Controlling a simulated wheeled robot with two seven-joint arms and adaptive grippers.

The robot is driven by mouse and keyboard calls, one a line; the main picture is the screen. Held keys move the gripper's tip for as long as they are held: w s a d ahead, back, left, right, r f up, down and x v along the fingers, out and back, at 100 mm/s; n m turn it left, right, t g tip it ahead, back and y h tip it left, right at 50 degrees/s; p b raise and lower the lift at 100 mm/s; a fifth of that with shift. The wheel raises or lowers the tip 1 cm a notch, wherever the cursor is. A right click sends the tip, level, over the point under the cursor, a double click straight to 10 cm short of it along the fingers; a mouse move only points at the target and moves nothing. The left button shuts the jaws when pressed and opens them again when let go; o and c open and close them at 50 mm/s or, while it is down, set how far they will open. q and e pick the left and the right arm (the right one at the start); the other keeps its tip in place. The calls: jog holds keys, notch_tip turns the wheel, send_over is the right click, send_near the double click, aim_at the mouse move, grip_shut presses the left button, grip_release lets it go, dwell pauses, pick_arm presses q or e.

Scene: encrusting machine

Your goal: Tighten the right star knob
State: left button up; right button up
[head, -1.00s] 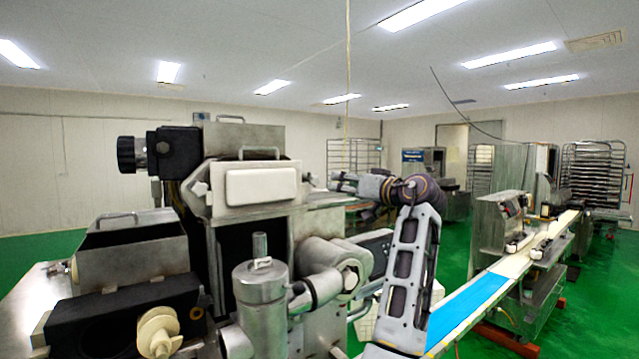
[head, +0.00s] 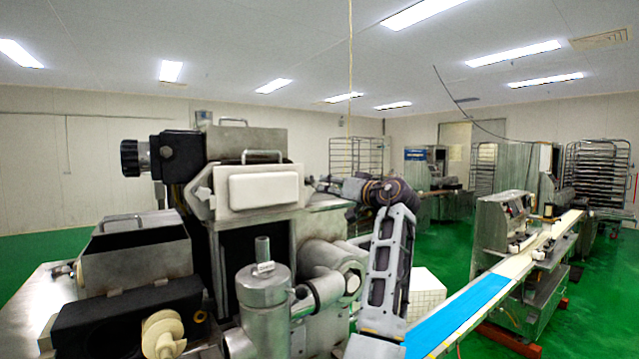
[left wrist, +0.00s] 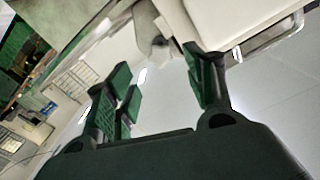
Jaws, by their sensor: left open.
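The right star knob (left wrist: 150,35) shows in the left wrist view as a grey lobed shape beside a pale housing, beyond my fingertips. In the head view I cannot make it out clearly at the right side of the white cover (head: 263,187). My left gripper (head: 320,184) is small there, just right of that cover. In the left wrist view my left gripper (left wrist: 165,78) is open, with its dark and green fingers apart and nothing between them. The knob is apart from the fingers. My right gripper is not in view.
The steel machine fills the left and middle, with a metal cylinder (head: 263,290) and a round housing (head: 335,268) below my arm. A cream spool-like part (head: 163,335) is at lower left. A conveyor with a blue belt (head: 460,312) runs at right. Green floor lies between.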

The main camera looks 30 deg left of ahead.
aim_at(315, 183)
pick_arm(q)
jog(key=p+x, duration=0.2)
jog(key=x, duration=0.5)
jog(key=shift+a, duration=0.15)
jog(key=c, duration=1)
jog(key=shift+n+b, duration=0.35)
jog(key=shift+n, duration=0.05)
jog(key=shift+n+b, duration=3.2)
jog(key=shift+n, duration=4.9)
